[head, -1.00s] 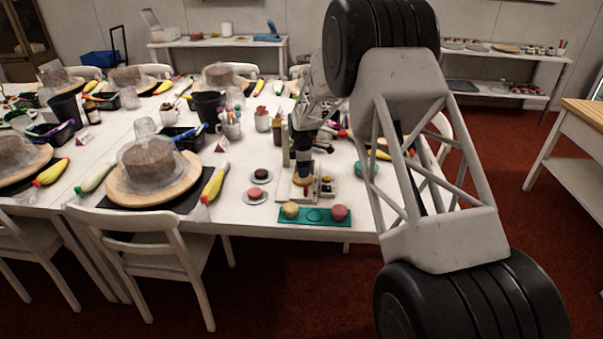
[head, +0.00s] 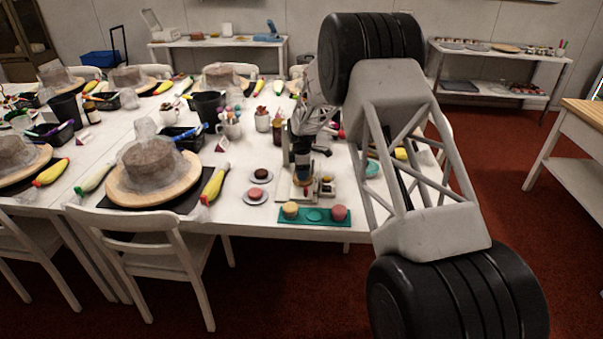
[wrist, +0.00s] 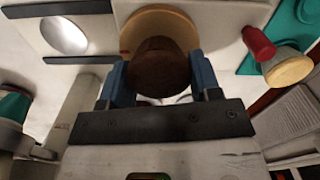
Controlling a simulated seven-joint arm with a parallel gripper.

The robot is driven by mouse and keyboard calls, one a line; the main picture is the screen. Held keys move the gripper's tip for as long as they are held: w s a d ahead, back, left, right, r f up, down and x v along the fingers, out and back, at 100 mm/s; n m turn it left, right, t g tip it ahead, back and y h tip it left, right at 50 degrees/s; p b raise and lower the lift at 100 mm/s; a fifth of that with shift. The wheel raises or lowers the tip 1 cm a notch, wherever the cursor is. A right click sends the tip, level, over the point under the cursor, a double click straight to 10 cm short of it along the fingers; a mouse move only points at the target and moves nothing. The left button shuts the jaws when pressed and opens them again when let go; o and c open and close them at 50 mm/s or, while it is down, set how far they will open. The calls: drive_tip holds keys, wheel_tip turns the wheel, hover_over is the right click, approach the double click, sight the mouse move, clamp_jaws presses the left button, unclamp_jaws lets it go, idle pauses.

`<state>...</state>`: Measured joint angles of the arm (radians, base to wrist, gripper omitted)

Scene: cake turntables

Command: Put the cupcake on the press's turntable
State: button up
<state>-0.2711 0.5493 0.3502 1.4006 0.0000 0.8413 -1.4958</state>
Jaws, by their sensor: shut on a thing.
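My gripper (wrist: 160,78) has blue fingers shut on a dark brown cupcake (wrist: 158,66). In the wrist view the cupcake overlaps a round tan disc (wrist: 158,18), which looks like the press's turntable. Whether the cupcake touches the disc cannot be told. In the head view my gripper (head: 301,168) points down over the cream-coloured press (head: 284,192) near the table's front edge. The gripper hides most of the held cupcake and the turntable there. A red knob-like part (wrist: 258,42) shows to the right in the wrist view.
A teal tray (head: 315,216) in front of the press holds a yellow cupcake (head: 291,209) and a pink one (head: 339,212); its middle place is empty. Two small plates with cakes (head: 258,194) lie left of the press. A covered cake on a board (head: 190,186) stands further left.

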drive_tip(key=shift+f, duration=0.35)
drive_tip(key=shift+f, duration=0.1)
drive_tip(key=o, duration=1)
wheel_tip(320, 180, up, 12)
idle(0.4)
idle(0.7)
